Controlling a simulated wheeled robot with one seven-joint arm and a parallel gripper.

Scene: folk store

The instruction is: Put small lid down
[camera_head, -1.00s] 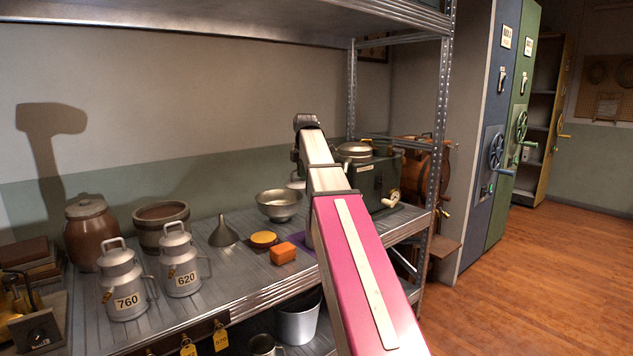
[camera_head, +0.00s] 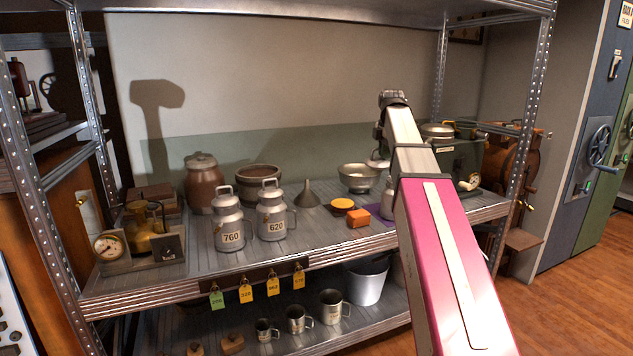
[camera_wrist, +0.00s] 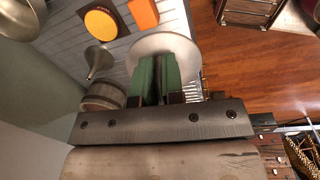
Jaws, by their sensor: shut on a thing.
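In the wrist view my gripper (camera_wrist: 165,70) is shut on a pale metal lid (camera_wrist: 170,42), seen as a round disc past the green fingers. The lid is held above the shelf's front side, with wooden floor showing to its right. In the head view a sliver of the lid (camera_head: 377,163) shows left of my arm, in front of the metal bowl. My fingers are hidden there behind the arm.
On the shelf board (camera_head: 205,262) stand milk cans marked 760 (camera_head: 229,222) and 620 (camera_head: 271,214), a funnel (camera_head: 307,195), a metal bowl (camera_head: 358,178), a yellow round piece (camera_head: 343,204) and an orange block (camera_head: 359,219). A shelf post (camera_head: 518,130) rises at right.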

